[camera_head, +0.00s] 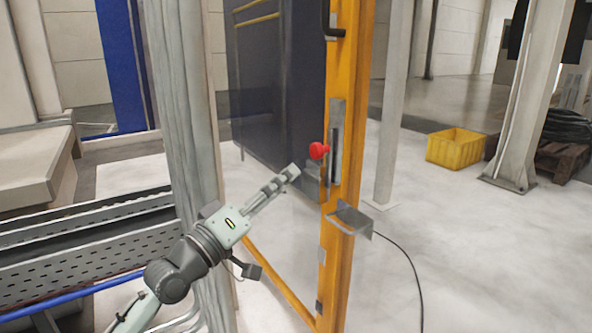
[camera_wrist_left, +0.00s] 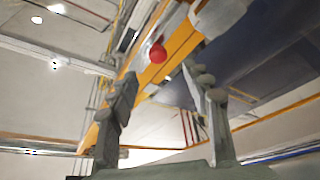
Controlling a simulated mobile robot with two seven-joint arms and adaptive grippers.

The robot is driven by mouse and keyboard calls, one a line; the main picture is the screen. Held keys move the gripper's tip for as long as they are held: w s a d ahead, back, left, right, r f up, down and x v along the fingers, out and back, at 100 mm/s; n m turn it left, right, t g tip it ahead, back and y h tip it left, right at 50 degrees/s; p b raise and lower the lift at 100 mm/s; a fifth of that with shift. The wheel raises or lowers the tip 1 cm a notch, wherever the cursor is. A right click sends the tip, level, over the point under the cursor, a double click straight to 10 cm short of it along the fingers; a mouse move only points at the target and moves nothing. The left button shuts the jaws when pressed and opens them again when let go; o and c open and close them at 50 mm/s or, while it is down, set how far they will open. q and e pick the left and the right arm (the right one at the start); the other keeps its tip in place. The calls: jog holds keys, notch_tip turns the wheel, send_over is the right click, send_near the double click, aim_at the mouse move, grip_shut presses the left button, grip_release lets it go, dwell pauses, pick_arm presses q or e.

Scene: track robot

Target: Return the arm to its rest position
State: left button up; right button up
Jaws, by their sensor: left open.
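My left arm comes in from the lower left in the head view. Its gripper (camera_head: 292,171) points up and right, just left of a red knob (camera_head: 318,150) on an orange door frame post (camera_head: 347,110). In the left wrist view the left gripper (camera_wrist_left: 160,80) has its two fingers apart with nothing between them. The red knob also shows there (camera_wrist_left: 157,53), beyond the fingertips and apart from them. My right gripper is in neither view.
A metal bracket (camera_head: 349,219) sticks out from the orange post below the knob. A grey pillar (camera_head: 182,100) stands close beside my arm. A perforated metal tray (camera_head: 90,250) is at left. A yellow crate (camera_head: 456,148) sits on the floor at right, where the floor is mostly clear.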

pick_arm(q)
jog(key=shift+s+a+f, duration=0.15)
jog(key=shift+s+a, duration=0.15)
jog(key=shift+s, duration=0.15)
jog(key=s+a+f+m+g+y, duration=0.1)
jog(key=s+a+f+g+y, duration=0.15)
jog(key=f, duration=0.75)
jog(key=s+a+f+g+y+p, duration=0.1)
jog(key=s+a+f+g+y, duration=0.15)
jog(key=f, duration=0.75)
jog(key=s+a+f+m+g+y, duration=0.1)
jog(key=s+a+f+y, duration=0.15)
jog(key=f, duration=0.75)
jog(key=s+a+f+g+y, duration=0.3)
jog(key=s+a+f, duration=0.3)
jog(key=s+f, duration=0.2)
jog(key=s+a+f+m+g+y, duration=0.1)
jog(key=s+a+f+g+y, duration=0.3)
jog(key=s, duration=0.9)
notch_tip(320, 180, down, 5)
jog(key=a, duration=0.2)
jog(key=shift+a+r+m+g+p, duration=0.2)
jog(key=shift+a+m+g+p, duration=0.1)
jog(key=shift+g, duration=0.1)
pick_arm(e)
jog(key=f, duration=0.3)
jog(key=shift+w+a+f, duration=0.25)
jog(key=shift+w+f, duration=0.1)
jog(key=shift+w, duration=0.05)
